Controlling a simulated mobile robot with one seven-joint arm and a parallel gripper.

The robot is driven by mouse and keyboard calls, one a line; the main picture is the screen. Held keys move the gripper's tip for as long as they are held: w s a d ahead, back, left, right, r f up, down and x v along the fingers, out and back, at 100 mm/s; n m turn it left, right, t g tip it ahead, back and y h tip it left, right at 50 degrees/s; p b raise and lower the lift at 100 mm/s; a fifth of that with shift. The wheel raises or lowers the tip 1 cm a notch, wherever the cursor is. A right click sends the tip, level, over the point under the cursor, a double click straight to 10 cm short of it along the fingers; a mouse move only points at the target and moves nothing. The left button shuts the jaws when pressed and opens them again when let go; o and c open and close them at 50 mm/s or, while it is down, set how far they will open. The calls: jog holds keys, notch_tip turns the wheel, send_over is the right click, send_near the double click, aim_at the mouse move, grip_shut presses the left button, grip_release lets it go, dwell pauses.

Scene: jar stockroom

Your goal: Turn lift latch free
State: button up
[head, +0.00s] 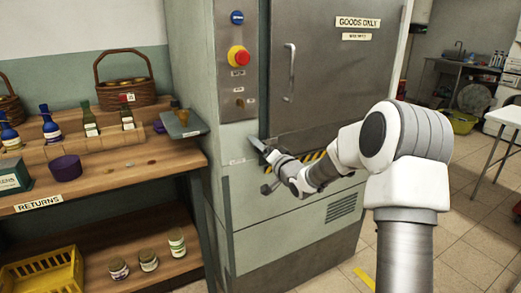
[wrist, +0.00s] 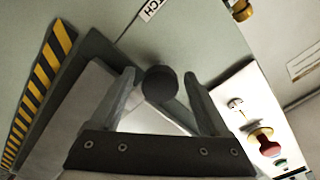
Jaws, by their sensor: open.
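The goods lift (head: 315,85) has a closed grey metal door with a vertical handle (head: 290,72). In the wrist view, a dark round latch knob (wrist: 160,83) sits between the two fingers of my gripper (wrist: 158,78), below a partly cut label ending in "TCH" (wrist: 150,8). My gripper is open, with a finger on each side of the knob; I cannot tell whether either touches it. In the head view my gripper (head: 263,167) is at the lift's front, low beside the door's lower left corner, and the latch cannot be made out there.
A control panel with a red emergency button (head: 238,57) is above my gripper. Yellow-black hazard tape (head: 314,157) runs along the door's bottom. A wooden shelf (head: 120,165) with bottles, baskets and a grey tray (head: 184,123) stands close on the left. Tiled floor is open at right.

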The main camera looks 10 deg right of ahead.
jog(key=shift+w, duration=0.15)
jog(key=c, duration=1.2)
grip_shut()
jog(key=shift+r, duration=0.1)
